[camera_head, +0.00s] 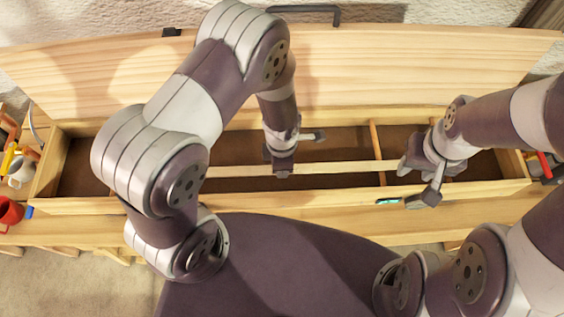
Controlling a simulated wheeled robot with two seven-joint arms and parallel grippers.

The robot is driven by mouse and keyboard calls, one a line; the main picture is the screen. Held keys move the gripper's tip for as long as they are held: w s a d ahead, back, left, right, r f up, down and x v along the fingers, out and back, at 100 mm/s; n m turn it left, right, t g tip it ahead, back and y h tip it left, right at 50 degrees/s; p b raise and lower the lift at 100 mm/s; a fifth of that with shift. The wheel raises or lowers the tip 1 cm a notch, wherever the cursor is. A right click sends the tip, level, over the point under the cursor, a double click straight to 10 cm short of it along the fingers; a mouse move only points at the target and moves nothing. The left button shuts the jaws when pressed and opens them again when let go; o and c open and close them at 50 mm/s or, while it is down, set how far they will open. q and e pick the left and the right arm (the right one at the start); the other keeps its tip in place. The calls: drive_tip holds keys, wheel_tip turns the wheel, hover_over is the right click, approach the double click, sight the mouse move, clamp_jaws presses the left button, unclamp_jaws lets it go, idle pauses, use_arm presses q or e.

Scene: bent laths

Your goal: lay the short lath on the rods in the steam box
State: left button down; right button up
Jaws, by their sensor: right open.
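The short lath (335,168) is a thin pale strip lying left to right in the long open wooden steam box (300,199). Near its right end it crosses a thin wooden rod (375,140) that runs front to back; whether it touches the rod is hard to tell. My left gripper (283,171) points down at the lath's middle and overlaps it; its jaws hide their own gap. My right gripper (417,182) is open, with its fingers spread at the lath's right end. The lath's left part passes behind my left arm.
The box's wooden lid (400,65) stands open behind it, with a dark handle (305,10) at the top. A red mug (10,211) and tools sit at the far left. A red-handled item (545,165) lies at the right. My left arm hides part of the box.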

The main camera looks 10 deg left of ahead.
use_arm(q)
drive_tip(key=shift+f, duration=0.15)
drive_tip(key=c, duration=0.6)
unclamp_jaws()
drive_tip(key=shift+r+p, duration=2.75)
drive_tip(key=shift+r, duration=0.3)
wheel_tip(320, 180, up, 7)
drive_tip(key=p, duration=0.6)
